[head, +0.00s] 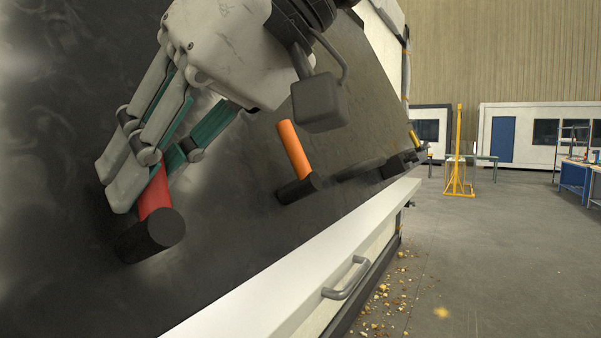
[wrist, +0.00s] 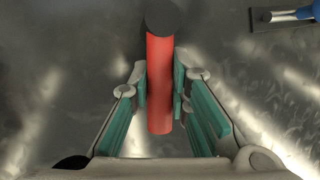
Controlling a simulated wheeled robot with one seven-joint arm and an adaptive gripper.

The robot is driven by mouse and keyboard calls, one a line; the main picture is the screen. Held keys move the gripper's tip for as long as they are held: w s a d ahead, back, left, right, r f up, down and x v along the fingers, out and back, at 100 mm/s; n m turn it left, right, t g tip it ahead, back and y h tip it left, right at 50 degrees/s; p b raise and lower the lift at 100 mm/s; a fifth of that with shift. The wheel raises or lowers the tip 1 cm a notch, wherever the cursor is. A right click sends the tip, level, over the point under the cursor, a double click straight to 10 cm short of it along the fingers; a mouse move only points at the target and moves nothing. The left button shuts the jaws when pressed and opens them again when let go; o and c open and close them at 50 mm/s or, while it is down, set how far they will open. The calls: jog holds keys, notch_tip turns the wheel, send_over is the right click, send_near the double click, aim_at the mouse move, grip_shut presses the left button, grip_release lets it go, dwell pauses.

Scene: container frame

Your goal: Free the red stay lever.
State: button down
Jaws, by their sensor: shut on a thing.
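The red stay lever (head: 156,196) stands on a black round hub (head: 150,236) on the dark panel, at the lower left of the head view. My gripper (head: 150,172) is shut on the red lever, with its fingers on either side of it. In the wrist view the red lever (wrist: 159,85) runs from the black hub at the top down between my green-padded fingers (wrist: 160,92). In the head view my fingers hide much of the lever's upper part.
An orange lever (head: 293,150) on a black hub stands to the right on the same dark panel (head: 60,120). A white ledge (head: 290,270) runs below, with a grey handle (head: 346,280) under it. A blue-handled part (wrist: 292,15) shows at the wrist view's top right.

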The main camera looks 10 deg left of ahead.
jog(key=shift+s+a+n+h, duration=0.2)
jog(key=shift+s+n+h, duration=0.15)
jog(key=shift+n, duration=0.45)
jog(key=shift+s+t, duration=0.1)
jog(key=shift+t, duration=0.2)
jog(key=c, duration=1.5)
grip_release()
jog(key=v, duration=1.2)
